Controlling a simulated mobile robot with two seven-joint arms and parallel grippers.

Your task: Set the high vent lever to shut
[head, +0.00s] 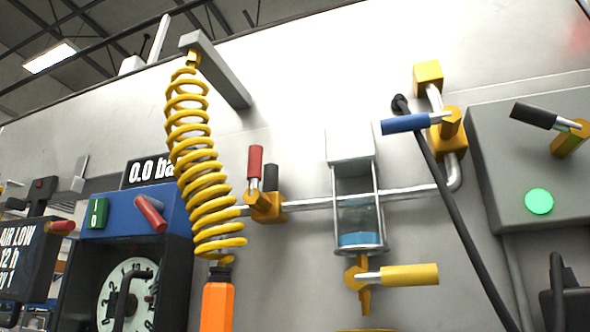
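No label in view names the high vent lever. The highest levers are a blue-handled lever (405,123) on a yellow valve on the upper right pipe, its handle pointing left and nearly level, and a black-handled lever (533,115) on a yellow pivot at the grey box, pointing left and slightly up. I cannot tell for sure which is the vent lever. Lower, a yellow-handled lever (410,275) under the glass bowl points right, and a red-handled lever (255,163) on the pipe stands upright. Neither of my grippers can be made out in view.
A yellow coiled hose (194,160) hangs from a grey bracket (217,72), an orange handle below it. A black cable (455,215) runs down past the blue lever. The grey box (492,165) has a lit green lamp (539,201).

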